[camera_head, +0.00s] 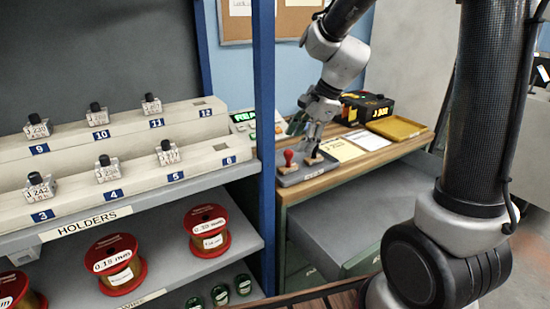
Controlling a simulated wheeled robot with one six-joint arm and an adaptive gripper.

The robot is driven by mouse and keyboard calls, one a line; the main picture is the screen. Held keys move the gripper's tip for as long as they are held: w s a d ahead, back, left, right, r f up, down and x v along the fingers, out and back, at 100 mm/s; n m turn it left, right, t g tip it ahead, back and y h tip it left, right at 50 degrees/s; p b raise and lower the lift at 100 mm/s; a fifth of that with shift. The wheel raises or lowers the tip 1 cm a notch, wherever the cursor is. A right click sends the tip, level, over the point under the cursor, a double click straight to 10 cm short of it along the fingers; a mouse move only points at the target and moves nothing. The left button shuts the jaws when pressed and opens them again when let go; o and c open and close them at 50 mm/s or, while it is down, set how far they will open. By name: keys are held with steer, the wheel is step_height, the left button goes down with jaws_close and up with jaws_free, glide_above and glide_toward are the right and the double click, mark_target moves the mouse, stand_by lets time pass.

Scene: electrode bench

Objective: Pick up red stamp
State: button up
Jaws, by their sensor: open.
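The red stamp (288,157) stands upright on a grey tray (291,179) at the left front of the wooden desk. A second, dark-handled stamp (314,158) stands beside it to the right, partly hidden by my gripper. My gripper (306,138) is open and points down over the tray, above and slightly right of the red stamp. No contact with the red stamp shows. The fingertips are small here, and their exact distance from the dark stamp cannot be told.
A paper sheet (342,150), a yellow tray (396,128) and a black-and-yellow device (366,107) lie right of the stamps. A blue shelf post (264,120) stands close on the left. The shelves hold numbered electrode holders and red wire spools (115,265).

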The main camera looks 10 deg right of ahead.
mark_target(290, 151)
steer(key=w+a+f+m, duration=0.1)
steer(key=f, duration=0.1)
steer(key=w+f+m, duration=0.1)
steer(key=f, duration=0.1)
steer(key=w+a+f+m, duration=0.1)
steer(key=f, duration=0.2)
steer(key=shift+w+a+t, duration=0.1)
steer(key=shift+a+t, duration=0.2)
steer(key=shift+a, duration=0.05)
steer(key=c, duration=1.1)
